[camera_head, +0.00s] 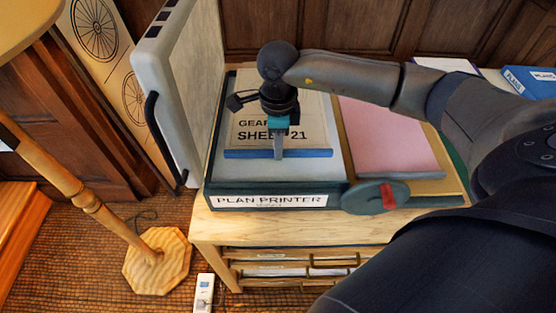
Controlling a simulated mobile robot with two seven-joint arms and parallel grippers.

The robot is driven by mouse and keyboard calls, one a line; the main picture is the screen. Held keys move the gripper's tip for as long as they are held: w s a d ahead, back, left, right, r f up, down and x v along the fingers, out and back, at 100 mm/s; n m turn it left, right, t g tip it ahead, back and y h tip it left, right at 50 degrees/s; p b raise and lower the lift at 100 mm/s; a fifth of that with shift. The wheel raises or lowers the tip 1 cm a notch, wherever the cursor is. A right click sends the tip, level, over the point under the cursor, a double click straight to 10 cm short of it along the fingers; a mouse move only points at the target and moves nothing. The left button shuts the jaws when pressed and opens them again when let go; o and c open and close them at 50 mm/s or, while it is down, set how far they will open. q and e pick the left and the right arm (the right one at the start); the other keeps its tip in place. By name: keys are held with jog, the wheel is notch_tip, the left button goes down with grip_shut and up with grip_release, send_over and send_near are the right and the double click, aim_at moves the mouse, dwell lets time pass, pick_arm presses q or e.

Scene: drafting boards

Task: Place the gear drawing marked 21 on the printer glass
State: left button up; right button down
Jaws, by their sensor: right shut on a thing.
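The gear drawing marked "GEAR" and "SHEET 21" (308,137) is a pale sheet with a blue strip along its near edge. It lies flat over the glass bed of the plan printer (222,155); I cannot tell whether it touches the glass. The printer's grey lid (180,75) stands open at the left. My right gripper (278,148) points down at the blue strip and is shut on the drawing's near edge. The gripper and wrist hide part of the lettering and the sheet's upper part. My left gripper is not in view.
A pink sheet (385,140) lies on a board right of the printer. A dark green wheel with a red handle (388,196) is at the front. A wooden stand (157,260) and a power strip (204,292) are on the floor. A blue plans box (530,80) stands back right.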

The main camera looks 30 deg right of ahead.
aim_at(278, 170)
jog(key=shift+f+b, duration=0.3)
jog(key=shift+f, duration=2.5)
jog(key=shift+f, duration=0.1)
jog(key=c, duration=0.8)
grip_release()
jog(key=shift+c, duration=0.2)
notch_tip(278, 170, up, 12)
jog(key=shift+r+p, duration=0.15)
jog(key=shift+p, duration=0.5)
